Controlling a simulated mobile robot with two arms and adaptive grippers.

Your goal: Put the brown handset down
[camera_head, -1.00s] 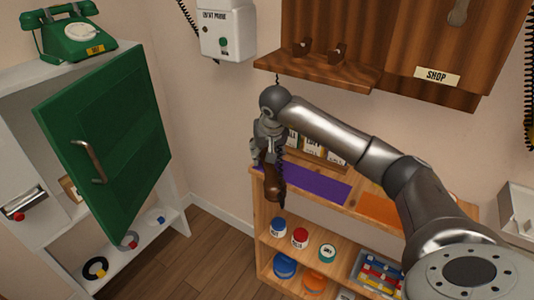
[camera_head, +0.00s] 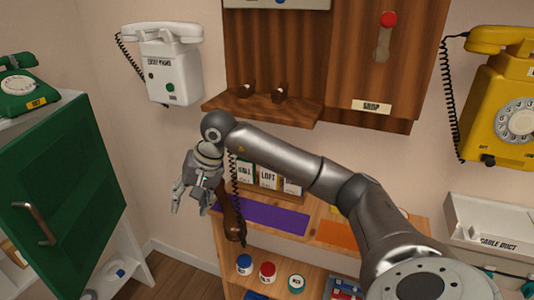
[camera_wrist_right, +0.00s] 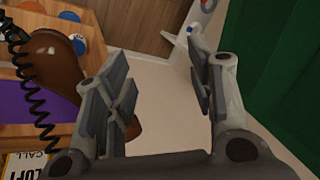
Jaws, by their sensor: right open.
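The brown handset (camera_head: 232,215) hangs tilted by its black coiled cord, in front of the purple mat's left end. My right gripper (camera_head: 190,208) is open and empty, just left of the handset in the head view. In the right wrist view, the handset (camera_wrist_right: 45,58) is outside the open jaws (camera_wrist_right: 165,95), partly hidden behind the left finger; I cannot tell whether they touch. The wooden wall phone (camera_head: 285,50) marked SHOP is above, with two bare pegs over its ledge (camera_head: 262,108). My left gripper is not in view.
Below the phone is a wooden shelf with a purple mat (camera_head: 270,216), an orange mat (camera_head: 340,236), boxes and jars. A green cabinet door (camera_head: 70,190) stands open at left. A white phone (camera_head: 170,65) and a yellow phone (camera_head: 505,100) hang on the wall.

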